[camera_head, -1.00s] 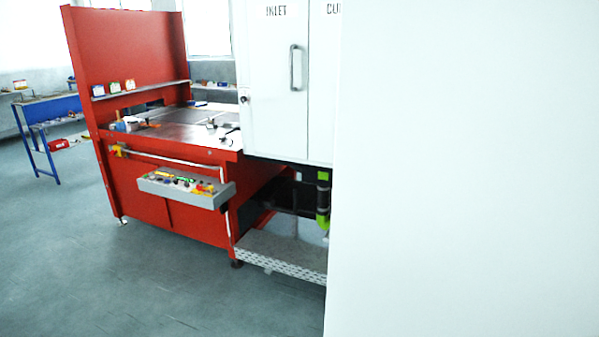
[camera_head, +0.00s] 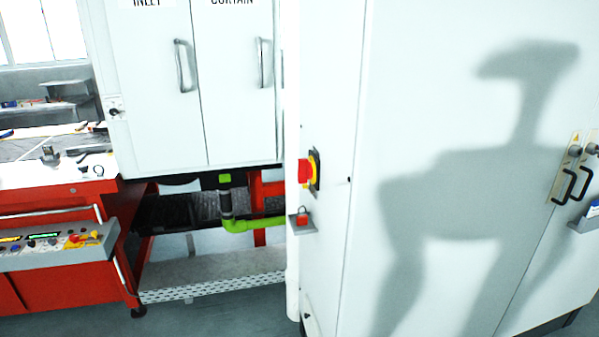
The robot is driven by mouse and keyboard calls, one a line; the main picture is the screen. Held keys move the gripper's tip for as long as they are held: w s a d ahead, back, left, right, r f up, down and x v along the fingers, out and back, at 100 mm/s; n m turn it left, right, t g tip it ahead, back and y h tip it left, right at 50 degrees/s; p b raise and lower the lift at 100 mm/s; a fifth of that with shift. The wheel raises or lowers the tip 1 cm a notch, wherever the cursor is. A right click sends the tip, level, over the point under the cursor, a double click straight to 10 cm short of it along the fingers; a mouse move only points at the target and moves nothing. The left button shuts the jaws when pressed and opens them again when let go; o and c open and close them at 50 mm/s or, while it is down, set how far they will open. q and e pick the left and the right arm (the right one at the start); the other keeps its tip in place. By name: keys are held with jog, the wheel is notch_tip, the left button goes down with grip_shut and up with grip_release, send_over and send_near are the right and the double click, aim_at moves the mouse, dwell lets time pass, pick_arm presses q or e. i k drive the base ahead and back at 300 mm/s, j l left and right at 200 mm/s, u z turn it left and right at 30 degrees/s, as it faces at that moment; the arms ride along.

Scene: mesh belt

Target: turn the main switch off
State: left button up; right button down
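A red and yellow rotary switch (camera_head: 308,171), which looks like the main switch, sits on the narrow left side of a tall white cabinet (camera_head: 450,270). It is seen nearly edge-on, so I cannot tell which position its knob is in. A small red padlock (camera_head: 302,217) rests on a grey ledge just below it. Neither of my grippers is in view; only a shadow, apparently mine, falls on the cabinet front.
White doors with handles (camera_head: 185,65) labelled INLET and CURTAIN stand left of the cabinet. A control panel (camera_head: 60,247) juts out from a red bench at the left. A green pipe (camera_head: 250,224) runs low between them. Black handles (camera_head: 570,186) are at the right.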

aim_at(304, 170)
jog(key=i+j+z, duration=0.1)
jog(key=j, duration=0.25)
jog(key=i+j, duration=0.2)
jog(key=j, duration=0.15)
jog(key=i+j+z, duration=0.15)
jog(key=j, duration=0.2)
